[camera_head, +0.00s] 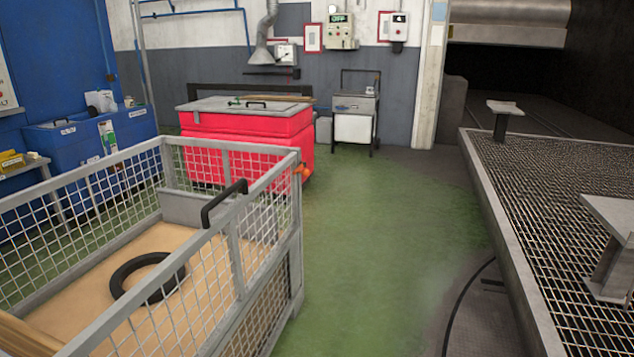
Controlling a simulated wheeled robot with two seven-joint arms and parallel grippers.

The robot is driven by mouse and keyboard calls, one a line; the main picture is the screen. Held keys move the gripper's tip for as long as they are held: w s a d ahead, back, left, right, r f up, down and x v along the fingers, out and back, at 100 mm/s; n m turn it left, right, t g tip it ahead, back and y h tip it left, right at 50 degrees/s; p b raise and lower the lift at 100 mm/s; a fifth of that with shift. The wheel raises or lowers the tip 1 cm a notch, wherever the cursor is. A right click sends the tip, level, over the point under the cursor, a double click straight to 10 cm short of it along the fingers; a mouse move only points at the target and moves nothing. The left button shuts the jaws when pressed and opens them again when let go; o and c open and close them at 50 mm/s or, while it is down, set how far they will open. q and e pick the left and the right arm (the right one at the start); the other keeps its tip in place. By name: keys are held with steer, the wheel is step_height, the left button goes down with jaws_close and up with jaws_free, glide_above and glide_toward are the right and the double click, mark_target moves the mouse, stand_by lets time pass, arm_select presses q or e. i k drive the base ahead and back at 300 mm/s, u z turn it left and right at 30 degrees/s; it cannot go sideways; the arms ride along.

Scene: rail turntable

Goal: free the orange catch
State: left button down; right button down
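A small orange part (303,171), which looks like the catch, sits at the far right corner of the grey mesh cage cart (297,225). It is small in the picture, and I cannot tell whether it is engaged. A black bar handle (224,200) stands up on the cart's right-hand top rail. The cart has a tan floor with a black ring (147,275) lying on it. Neither of my grippers is in view.
A red bin (248,130) with a grey lid stands behind the cart. A raised grating platform (545,200) runs along the right. Green floor (390,220) between cart and platform is clear, except for a dark curved line (465,295) near the platform.

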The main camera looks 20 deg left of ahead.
mark_target(305, 172)
steer(key=i, duration=3.15)
steer(key=u, duration=2.55)
steer(key=i, duration=0.5)
